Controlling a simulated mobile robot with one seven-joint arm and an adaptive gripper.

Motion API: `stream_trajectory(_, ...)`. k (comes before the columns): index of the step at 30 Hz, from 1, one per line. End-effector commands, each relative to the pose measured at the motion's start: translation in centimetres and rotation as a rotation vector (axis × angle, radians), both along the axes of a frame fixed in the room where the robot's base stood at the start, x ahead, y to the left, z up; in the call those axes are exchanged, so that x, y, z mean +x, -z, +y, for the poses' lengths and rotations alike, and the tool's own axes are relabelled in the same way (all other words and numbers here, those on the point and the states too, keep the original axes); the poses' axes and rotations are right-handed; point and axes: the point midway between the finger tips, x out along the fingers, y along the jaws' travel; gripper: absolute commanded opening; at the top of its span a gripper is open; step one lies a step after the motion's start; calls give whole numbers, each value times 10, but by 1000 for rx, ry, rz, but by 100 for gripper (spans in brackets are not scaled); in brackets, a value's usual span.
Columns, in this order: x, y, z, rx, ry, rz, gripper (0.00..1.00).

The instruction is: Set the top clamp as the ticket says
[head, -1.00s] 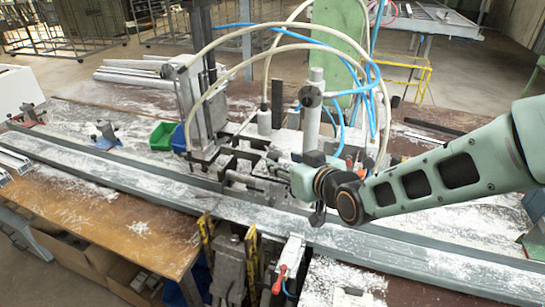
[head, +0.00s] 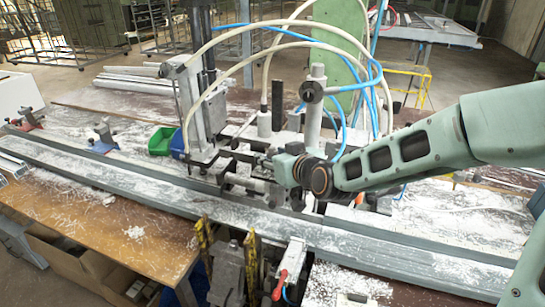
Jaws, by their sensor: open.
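The clamp station (head: 200,110) stands in the middle of the bench, with upright columns, cylinders and looped hoses. A grey vertical cylinder with a dark round knob (head: 312,91) rises just behind my gripper. I cannot tell which part is the top clamp, and no readable ticket shows. My gripper (head: 266,168) points left into the station, among its dark metal blocks and rods. Its jaws are open but small and partly lost against the clamp parts. I cannot tell whether they touch anything.
A long grey profile rail (head: 120,186) runs along the bench in front of the station. A red-handled clamp (head: 281,282) is at the front edge. Cream and blue hoses (head: 345,62) arch above my wrist.

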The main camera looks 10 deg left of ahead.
Motion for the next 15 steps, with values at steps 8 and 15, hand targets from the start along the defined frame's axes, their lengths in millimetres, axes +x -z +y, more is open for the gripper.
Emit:
stream_trajectory(8,0,0,0,0,0,0,31)
stream_trajectory(15,0,0,0,0,0,0,5)
